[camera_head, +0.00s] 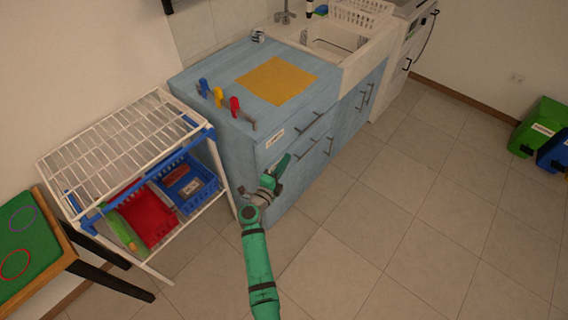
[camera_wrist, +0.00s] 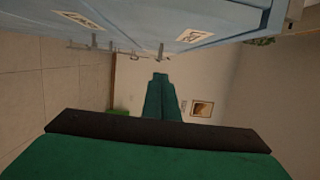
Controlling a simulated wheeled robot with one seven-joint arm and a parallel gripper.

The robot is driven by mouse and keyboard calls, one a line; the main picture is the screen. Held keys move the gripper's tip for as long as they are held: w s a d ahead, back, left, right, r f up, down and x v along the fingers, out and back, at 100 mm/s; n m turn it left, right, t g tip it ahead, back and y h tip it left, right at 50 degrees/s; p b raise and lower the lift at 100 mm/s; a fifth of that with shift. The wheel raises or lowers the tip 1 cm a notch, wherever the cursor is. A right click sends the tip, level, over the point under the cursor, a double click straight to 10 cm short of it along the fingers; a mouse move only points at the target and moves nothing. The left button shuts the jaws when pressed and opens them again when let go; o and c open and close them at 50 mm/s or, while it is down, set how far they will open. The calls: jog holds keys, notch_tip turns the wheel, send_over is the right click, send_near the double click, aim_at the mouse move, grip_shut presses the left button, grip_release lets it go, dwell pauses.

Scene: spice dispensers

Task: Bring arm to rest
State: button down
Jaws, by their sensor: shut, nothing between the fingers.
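My green arm reaches up from the bottom of the head view, and my gripper (camera_head: 281,166) is in front of the blue cabinet (camera_head: 215,142). The gripper is shut and holds nothing. In the wrist view my gripper (camera_wrist: 160,78) shows as two green fingers closed together at the middle. The cabinet front (camera_wrist: 130,18) crosses the top of the wrist view, close by. In the head view I cannot tell whether the gripper touches the cabinet.
Blue, yellow and red spice dispensers (camera_head: 219,97) stand on the counter beside a yellow mat (camera_head: 276,81). A white wire rack (camera_head: 66,168) with bins is left of the cabinet. A green-topped table (camera_head: 45,234) is at far left. Open tiled floor (camera_head: 400,220) lies to the right.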

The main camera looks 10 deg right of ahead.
jog(key=shift+s+a, duration=0.3)
jog(key=shift+s, duration=0.1)
jog(key=s+n+t+y, duration=0.25)
jog(key=s+n, duration=0.35)
jog(key=s, duration=0.6)
jog(key=s+a+r+n+y, duration=0.3)
jog(key=s+n, duration=0.3)
jog(key=s, duration=0.6)
jog(key=s+a+r+n+y, duration=0.3)
jog(key=s+a+n, duration=0.3)
jog(key=s, duration=0.7)
jog(key=s+a+r+n+g+y, duration=0.1)
jog(key=s+a+r+n+y, duration=0.2)
jog(key=s+n, duration=0.4)
jog(key=s+a, duration=0.1)
jog(key=s, duration=0.5)
jog(key=shift+s+a+r+n, duration=0.15)
jog(key=shift+a+r+n, duration=0.1)
jog(key=shift+n, duration=0.15)
